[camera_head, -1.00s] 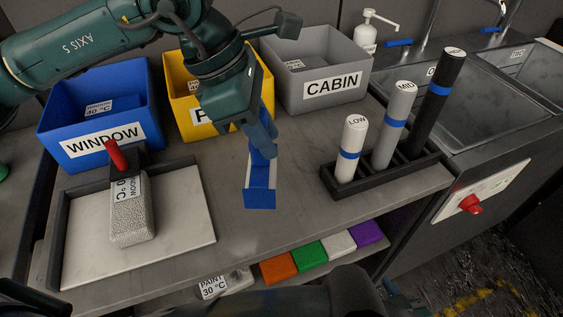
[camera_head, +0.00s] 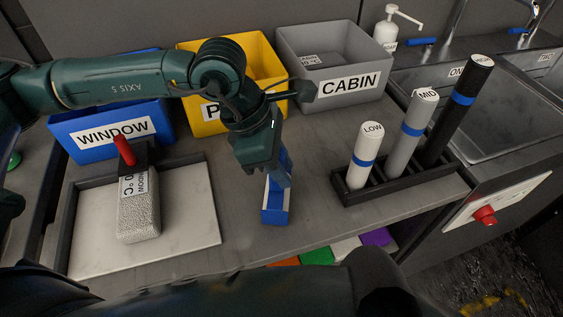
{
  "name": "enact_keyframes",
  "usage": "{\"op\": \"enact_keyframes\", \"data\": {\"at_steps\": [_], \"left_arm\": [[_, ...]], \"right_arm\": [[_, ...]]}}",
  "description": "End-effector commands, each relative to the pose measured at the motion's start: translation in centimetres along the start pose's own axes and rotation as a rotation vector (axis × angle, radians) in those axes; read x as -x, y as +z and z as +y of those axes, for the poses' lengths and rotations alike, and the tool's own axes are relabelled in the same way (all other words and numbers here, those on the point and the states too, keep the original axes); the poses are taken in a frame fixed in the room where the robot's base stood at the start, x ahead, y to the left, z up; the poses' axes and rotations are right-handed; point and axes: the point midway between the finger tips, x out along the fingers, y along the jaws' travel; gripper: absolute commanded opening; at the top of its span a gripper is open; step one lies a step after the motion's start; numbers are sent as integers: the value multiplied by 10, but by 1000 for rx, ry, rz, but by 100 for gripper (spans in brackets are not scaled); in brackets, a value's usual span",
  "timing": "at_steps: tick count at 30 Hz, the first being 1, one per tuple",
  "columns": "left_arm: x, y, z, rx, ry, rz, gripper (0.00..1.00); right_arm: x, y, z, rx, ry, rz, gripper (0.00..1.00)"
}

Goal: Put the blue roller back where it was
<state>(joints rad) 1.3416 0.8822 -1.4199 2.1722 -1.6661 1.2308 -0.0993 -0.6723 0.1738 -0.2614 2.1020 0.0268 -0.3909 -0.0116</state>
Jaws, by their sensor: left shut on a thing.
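The blue roller (camera_head: 276,208) is a blue piece with pale parts between its sides. It hangs below my left gripper (camera_head: 279,174), which is shut on it. The roller is over the grey worktop, between the pale board and the black rack. I cannot tell whether its lower end touches the worktop. The fingers and the upper part of the roller partly hide each other. My right gripper is not in view.
A textured block with a red handle (camera_head: 138,214) lies on the pale board (camera_head: 188,225). Blue WINDOW (camera_head: 150,142), yellow (camera_head: 200,122) and grey CABIN (camera_head: 300,92) bins stand behind. LOW, MID and HIGH cylinders stand in the black rack (camera_head: 400,185). Coloured blocks lie below the worktop.

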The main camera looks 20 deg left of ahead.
Motion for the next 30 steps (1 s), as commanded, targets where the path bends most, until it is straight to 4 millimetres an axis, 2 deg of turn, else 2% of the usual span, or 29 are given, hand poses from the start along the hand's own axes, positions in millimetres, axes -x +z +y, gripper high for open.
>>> {"op": "enact_keyframes", "data": {"at_steps": [7,11,12,19,30], "left_arm": [[-3,-1,0,0,2,-2,4],[-8,-3,0,0,2,-3,4],[-6,-2,0,0,1,-2,28],[-5,-2,0,0,1,-1,47],[1,0,0,0,2,-1,47]], "right_arm": [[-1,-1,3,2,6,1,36],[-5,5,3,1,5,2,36],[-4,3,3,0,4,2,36],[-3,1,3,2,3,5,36],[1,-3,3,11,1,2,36]]}}
